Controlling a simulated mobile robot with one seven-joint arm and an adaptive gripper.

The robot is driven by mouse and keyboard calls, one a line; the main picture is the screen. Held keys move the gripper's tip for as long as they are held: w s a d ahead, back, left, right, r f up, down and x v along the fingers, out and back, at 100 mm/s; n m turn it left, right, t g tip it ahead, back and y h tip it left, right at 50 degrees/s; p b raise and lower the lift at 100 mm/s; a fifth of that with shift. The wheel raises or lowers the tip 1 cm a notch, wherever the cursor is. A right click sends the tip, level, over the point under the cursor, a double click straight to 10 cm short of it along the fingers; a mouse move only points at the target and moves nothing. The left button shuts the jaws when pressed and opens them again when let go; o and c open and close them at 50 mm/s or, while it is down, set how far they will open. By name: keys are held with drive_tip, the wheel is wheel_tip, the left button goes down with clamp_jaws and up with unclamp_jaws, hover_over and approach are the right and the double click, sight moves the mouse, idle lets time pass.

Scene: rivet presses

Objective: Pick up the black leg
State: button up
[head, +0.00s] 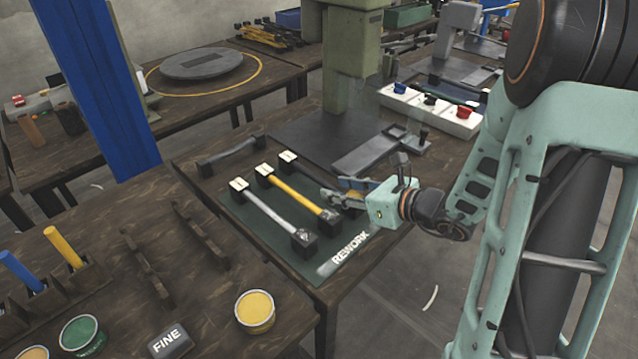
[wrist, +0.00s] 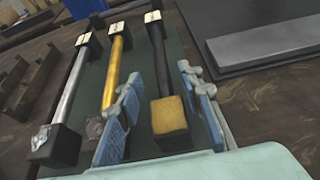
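The black leg (head: 305,170) lies on the green mat, the rightmost of three legs there. It has a dark block at each end; its near end is hidden behind my gripper in the head view. In the wrist view the black leg (wrist: 158,62) runs away from me, its near block (wrist: 170,118) showing a tan end face. My gripper (head: 330,194) is open over the near part of this leg. In the wrist view my gripper (wrist: 159,76) has one blue-padded finger on each side of the leg. I cannot tell whether either finger touches it.
A yellow leg (head: 292,192) lies just left of the black one, near my left finger, and a silver leg (head: 268,212) beyond it. The green mat (head: 262,240) is marked REWORK. A dark leg (head: 230,153) lies behind the mat. A press (head: 350,80) stands at the back.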

sight(331, 185)
drive_tip(key=x, duration=0.5)
drive_tip(key=shift+w+a+r+b, duration=0.1)
drive_tip(key=shift+w+r+b, duration=0.05)
drive_tip(key=shift+w+b, duration=0.15)
clamp_jaws()
